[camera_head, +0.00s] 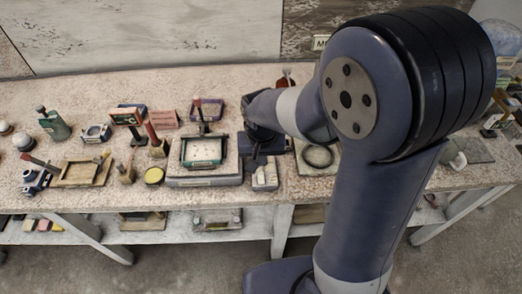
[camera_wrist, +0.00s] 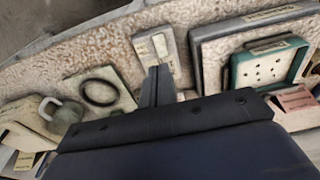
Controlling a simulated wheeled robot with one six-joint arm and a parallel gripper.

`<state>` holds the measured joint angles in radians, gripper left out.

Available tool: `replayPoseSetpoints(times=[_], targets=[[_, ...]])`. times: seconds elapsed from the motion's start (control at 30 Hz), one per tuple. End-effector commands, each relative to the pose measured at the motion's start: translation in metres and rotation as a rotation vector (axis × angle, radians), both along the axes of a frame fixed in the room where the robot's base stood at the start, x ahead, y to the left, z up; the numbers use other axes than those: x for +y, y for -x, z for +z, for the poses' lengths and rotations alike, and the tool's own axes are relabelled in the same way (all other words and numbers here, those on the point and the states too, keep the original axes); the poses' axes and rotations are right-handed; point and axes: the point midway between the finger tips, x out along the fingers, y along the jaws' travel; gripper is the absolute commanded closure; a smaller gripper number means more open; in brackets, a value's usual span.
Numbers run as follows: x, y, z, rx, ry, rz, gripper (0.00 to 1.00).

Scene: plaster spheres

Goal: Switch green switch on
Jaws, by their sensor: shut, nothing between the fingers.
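I cannot make out a green switch clearly in either view. My gripper (camera_wrist: 158,82) is shut and empty, its fingertips just short of a small pale grey panel (camera_wrist: 155,45) in the wrist view. The fingers cover the near part of that panel, so any switch there is hidden. In the head view my gripper (camera_head: 262,152) hangs over the table just behind what looks like the same small panel (camera_head: 265,177). I cannot tell whether they touch. A green-framed tray (camera_wrist: 268,66) stands beside the panel; it also shows in the head view (camera_head: 203,151).
A board with a dark ring (camera_wrist: 100,91) lies on the panel's other side, with a pale handled object (camera_wrist: 48,108) beyond. The speckled table (camera_head: 95,200) holds many small items on its left half. Its front edge is close to the panel.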

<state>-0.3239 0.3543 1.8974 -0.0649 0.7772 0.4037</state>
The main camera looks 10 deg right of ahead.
Motion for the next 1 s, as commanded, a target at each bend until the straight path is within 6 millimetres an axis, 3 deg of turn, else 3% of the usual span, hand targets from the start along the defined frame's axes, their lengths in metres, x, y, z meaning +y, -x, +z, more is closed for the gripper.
replayPoseSetpoints(times=[0.13,0.33,1.0], targets=[[0.001,0.002,0.022,-0.006,-0.002,0.0,1.0],[0.001,0.004,0.038,-0.004,-0.002,0.0,1.0],[0.002,0.0,0.032,-0.019,-0.002,0.001,1.0]])
